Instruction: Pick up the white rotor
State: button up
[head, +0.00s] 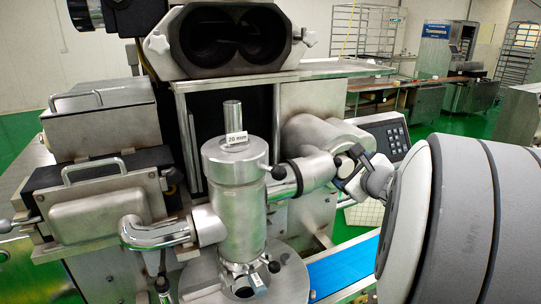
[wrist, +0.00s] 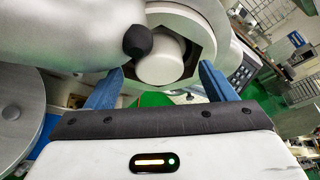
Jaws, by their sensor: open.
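A white rotor (wrist: 165,62), a rounded white cylinder end, sits inside a hexagonal metal housing (wrist: 205,47) in the wrist view. A dark round knob (wrist: 138,40) on the metal pipe overlaps its left side. My gripper (wrist: 160,88) is open, with one blue finger to the left of the rotor and one to the right. The fingers lie lower in the picture than the rotor, and nothing is between them. I cannot tell how far the rotor is from the fingertips.
The steel machine's upright cylinder (head: 237,215) stands mid-picture, with pipes on both sides. A blue conveyor belt (head: 345,268) runs below. A keypad panel (head: 392,140) sits close behind my arm. A two-holed black-fronted housing (head: 230,38) is above.

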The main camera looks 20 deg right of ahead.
aim_at(347, 167)
jog(key=shift+x, duration=1.2)
jog(key=shift+s, duration=0.1)
jog(key=shift+c, duration=0.6)
jog(key=c, duration=1.2)
